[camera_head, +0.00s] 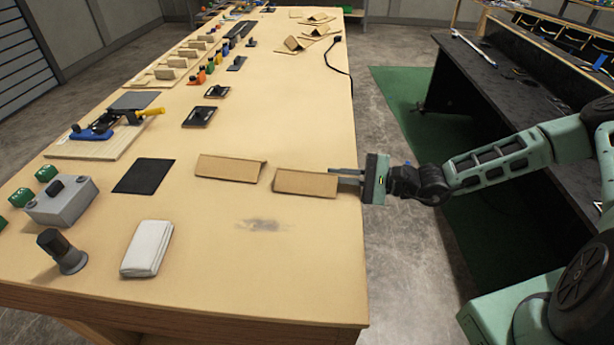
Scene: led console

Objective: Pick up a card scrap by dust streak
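A folded brown card scrap (305,183) lies on the wooden table near its right edge. A second folded card scrap (230,169) lies just to its left. A grey dust streak (260,225) marks the table top below these two scraps in the picture. My gripper (347,179) reaches in from the right, low over the table edge, with its fingers at the right end of the nearer scrap. The two fingers show apart, one behind the scrap's end and one close to it. Whether they touch the card cannot be told.
A white folded cloth (147,248), a dark knob (62,251), a grey box (62,201) and a black pad (145,176) are on the left. More folded card (292,44) lies farther back, beside a black cable (335,55). The table's front right area is clear.

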